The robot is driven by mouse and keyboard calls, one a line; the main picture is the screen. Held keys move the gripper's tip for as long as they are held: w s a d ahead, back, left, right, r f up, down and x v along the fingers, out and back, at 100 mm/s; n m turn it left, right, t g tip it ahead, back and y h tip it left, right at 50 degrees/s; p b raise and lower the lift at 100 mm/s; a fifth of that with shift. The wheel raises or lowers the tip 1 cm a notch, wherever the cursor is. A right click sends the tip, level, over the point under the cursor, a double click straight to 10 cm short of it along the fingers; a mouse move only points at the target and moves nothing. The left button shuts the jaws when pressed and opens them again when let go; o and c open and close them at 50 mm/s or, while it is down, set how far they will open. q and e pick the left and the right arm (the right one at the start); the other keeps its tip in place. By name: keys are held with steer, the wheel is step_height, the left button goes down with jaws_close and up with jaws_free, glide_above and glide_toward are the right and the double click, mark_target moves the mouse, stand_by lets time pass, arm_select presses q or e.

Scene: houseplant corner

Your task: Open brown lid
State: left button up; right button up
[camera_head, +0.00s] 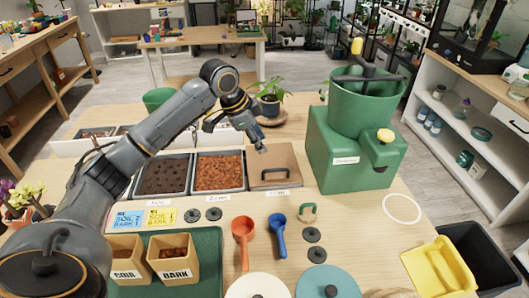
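The brown lid (286,157) lies flat over the rightmost bin of a row on the table. A black bar handle (279,172) stands on its front part, and the lid looks closed. My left gripper (235,134) comes in from the left and hangs above the back of the bins. Its fingers are spread apart with nothing between them. One finger is near the lid's back left corner and the handle is clear of it. My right gripper does not show.
Open bins of dark soil (163,175) and reddish bark (219,172) stand left of the lid. A green machine (340,150) stands close on its right. A potted plant (270,103) is behind. Orange (243,231) and blue (277,230) scoops lie in front.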

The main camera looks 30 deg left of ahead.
arm_select(q)
glide_toward(278, 169)
steer(key=p+x, duration=0.1)
steer(key=x, duration=0.5)
steer(key=shift+w+d+f, duration=0.1)
steer(key=shift+w+f, duration=0.1)
steer(key=shift+f, duration=0.05)
steer(key=shift+w+d+f, duration=0.1)
steer(key=shift+w+f, duration=0.1)
steer(key=shift+f, duration=0.3)
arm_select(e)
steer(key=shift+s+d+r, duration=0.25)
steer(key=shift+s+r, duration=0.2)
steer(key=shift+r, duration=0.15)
arm_select(q)
jaws_close()
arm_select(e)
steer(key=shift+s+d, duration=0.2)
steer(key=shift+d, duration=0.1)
